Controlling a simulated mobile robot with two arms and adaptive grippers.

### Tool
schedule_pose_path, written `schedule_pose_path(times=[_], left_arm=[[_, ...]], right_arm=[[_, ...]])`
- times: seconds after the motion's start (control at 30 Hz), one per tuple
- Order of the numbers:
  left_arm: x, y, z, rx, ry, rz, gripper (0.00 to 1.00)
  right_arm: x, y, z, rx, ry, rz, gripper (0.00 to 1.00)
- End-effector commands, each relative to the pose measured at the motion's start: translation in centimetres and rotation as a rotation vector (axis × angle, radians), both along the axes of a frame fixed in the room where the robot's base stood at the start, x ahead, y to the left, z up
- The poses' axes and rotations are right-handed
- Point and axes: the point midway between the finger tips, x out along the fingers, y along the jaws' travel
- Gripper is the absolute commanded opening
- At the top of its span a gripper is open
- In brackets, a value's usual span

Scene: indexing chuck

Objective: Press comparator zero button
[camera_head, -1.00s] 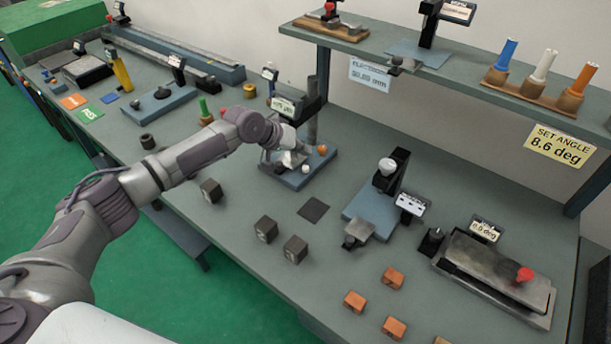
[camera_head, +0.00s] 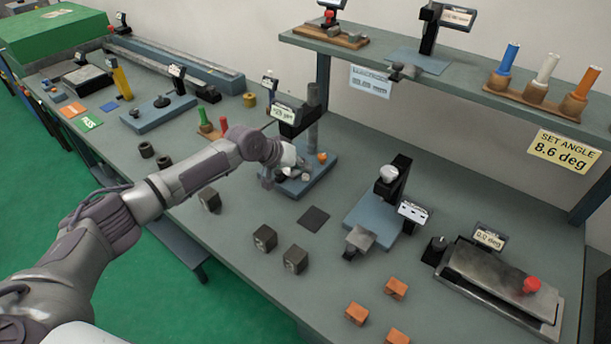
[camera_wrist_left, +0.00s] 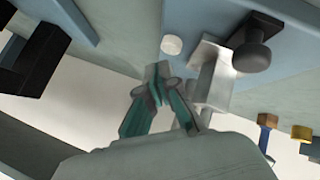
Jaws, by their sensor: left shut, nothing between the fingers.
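The comparator (camera_head: 313,122) has a dark upright post, a tilted display (camera_head: 284,113) with a small micron reading, and a blue base (camera_head: 322,172). A small round white button (camera_head: 306,176) sits on that base; it also shows in the left wrist view (camera_wrist_left: 171,45), just beyond my fingertips. My left gripper (camera_head: 284,172) is over the near-left part of the base. In the left wrist view its fingertips (camera_wrist_left: 158,78) are together and empty, just short of the button in the picture; contact cannot be told. My right gripper is not in view.
A pale metal block (camera_wrist_left: 213,80) and a black knob (camera_wrist_left: 252,52) lie close beside my fingers. An orange knob (camera_head: 322,157) is on the base. Dark blocks (camera_head: 265,238) and a dark square pad (camera_head: 313,219) lie in front. A second blue-based instrument (camera_head: 371,212) stands to the right.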

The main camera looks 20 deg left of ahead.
Motion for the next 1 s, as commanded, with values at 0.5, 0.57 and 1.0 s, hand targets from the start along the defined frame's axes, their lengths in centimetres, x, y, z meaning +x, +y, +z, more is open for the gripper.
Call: schedule_pose_path(times=[0.5, 0.57, 1.0], left_arm=[[0.01, -0.01, 0.01, 0.000, 0.000, 0.000, 0.00], [0.01, -0.01, 0.01, 0.000, 0.000, 0.000, 0.00], [0.01, -0.01, -0.83, -0.001, 0.000, 0.001, 0.00]], right_arm=[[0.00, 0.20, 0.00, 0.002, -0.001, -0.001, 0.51], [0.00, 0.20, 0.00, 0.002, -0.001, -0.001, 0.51], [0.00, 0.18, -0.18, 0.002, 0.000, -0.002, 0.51]])
